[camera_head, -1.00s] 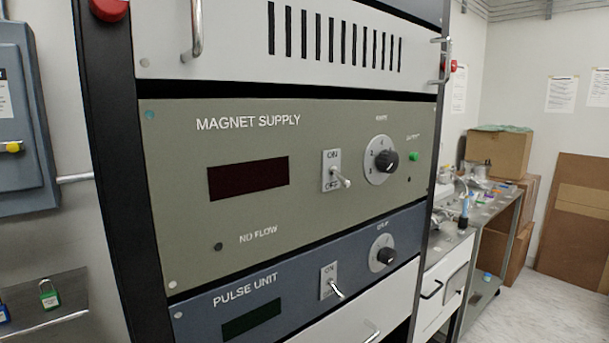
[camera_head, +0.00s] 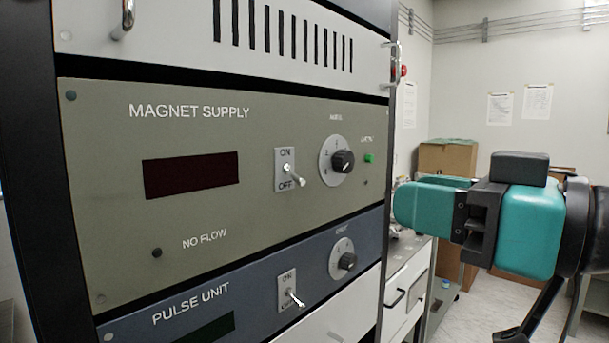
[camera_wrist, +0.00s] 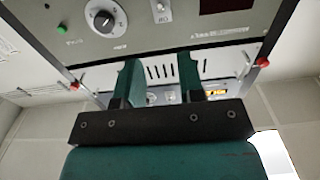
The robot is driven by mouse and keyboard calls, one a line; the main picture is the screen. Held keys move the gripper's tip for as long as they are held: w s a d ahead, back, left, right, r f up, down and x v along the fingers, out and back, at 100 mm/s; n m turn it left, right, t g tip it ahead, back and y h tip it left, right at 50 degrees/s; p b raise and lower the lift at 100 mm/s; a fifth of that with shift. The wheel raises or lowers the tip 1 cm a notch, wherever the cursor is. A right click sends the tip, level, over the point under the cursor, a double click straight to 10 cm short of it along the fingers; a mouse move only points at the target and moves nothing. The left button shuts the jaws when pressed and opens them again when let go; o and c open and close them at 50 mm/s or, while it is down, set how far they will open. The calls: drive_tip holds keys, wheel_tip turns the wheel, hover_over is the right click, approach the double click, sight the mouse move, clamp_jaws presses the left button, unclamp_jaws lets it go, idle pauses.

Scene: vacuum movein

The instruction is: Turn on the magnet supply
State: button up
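The magnet supply (camera_head: 110,220) is an olive-grey panel in the rack, with a dark display (camera_head: 190,175). Its ON/OFF toggle switch (camera_head: 290,170) has a metal lever slanting down toward OFF. Right of it are a black knob (camera_head: 342,161) and a small green light or button (camera_head: 369,158). My gripper (camera_head: 400,204) is at the right of the rack, apart from the panel. In the wrist view, my gripper (camera_wrist: 158,60) shows two teal fingers spread with nothing between them. The magnet supply's knob (camera_wrist: 103,18) and part of the toggle plate (camera_wrist: 160,10) appear upside down there.
The blue pulse unit (camera_head: 240,275), with a similar toggle (camera_head: 290,296) and knob (camera_head: 347,261), lies directly below. A white vented panel with handles (camera_head: 170,30) is above. A bench, drawers (camera_head: 405,290) and cardboard boxes (camera_head: 447,157) stand behind my arm at the right.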

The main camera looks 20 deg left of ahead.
sight(303, 179)
drive_tip(key=shift+p+x, duration=3.4)
drive_tip(key=shift+x, duration=4.05)
clamp_jaws()
